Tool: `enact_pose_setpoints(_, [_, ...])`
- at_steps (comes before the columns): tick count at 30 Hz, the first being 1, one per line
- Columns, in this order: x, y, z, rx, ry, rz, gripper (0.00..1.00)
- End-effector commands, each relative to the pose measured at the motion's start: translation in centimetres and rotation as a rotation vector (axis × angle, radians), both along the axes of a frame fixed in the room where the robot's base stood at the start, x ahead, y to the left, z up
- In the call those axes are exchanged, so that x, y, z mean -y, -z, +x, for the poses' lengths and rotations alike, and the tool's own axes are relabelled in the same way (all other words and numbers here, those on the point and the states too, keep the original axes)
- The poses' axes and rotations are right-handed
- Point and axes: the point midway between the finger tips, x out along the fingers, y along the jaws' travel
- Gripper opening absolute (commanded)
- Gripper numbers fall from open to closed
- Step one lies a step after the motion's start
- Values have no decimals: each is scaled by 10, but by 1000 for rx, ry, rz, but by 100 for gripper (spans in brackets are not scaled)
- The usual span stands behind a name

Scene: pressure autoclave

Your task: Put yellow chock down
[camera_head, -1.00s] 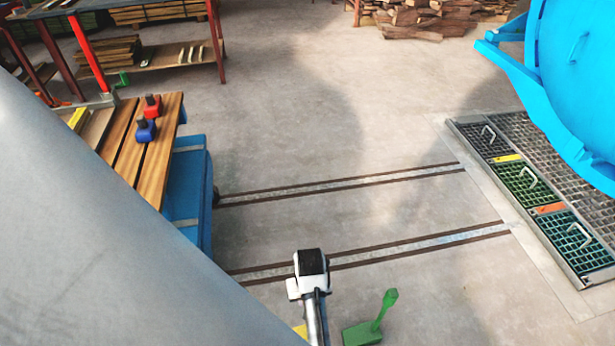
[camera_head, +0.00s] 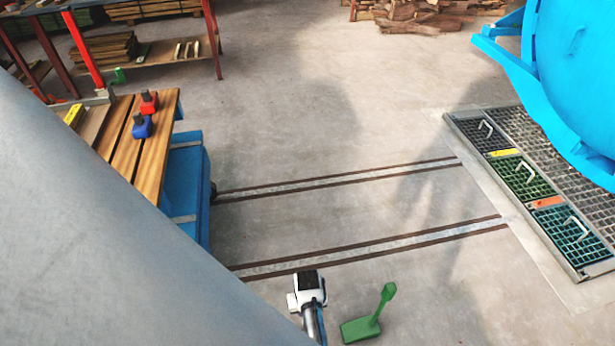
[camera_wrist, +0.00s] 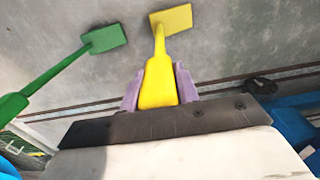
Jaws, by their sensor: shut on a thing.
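In the wrist view my gripper (camera_wrist: 158,88) has its purple fingers shut on the handle of the yellow chock (camera_wrist: 158,82). The chock's flat yellow plate is at the far end, over or on the grey floor; I cannot tell whether it touches. The green chock (camera_head: 362,328) stands on the floor at the bottom of the head view, handle upward. It also shows left of the yellow chock in the wrist view (camera_wrist: 104,38), apart from it. In the head view my fingers and the yellow chock are hidden.
Two floor rails (camera_head: 380,247) run toward the grated pit (camera_head: 525,180) at right, by the blue autoclave (camera_head: 575,80). A blue trolley (camera_head: 188,185) with wooden slats stands at left, with a red and a blue chock (camera_head: 142,127) on top. The floor between is clear.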

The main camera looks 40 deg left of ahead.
Motion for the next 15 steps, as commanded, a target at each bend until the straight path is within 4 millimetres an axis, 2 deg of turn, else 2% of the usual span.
enact_pose_setpoints(9, [-1,1,1,2,0,4,0])
enact_pose_setpoints(10, [0,3,0,1,0,1,32])
enact_pose_setpoints(15, [0,2,0,0,0,0,53])
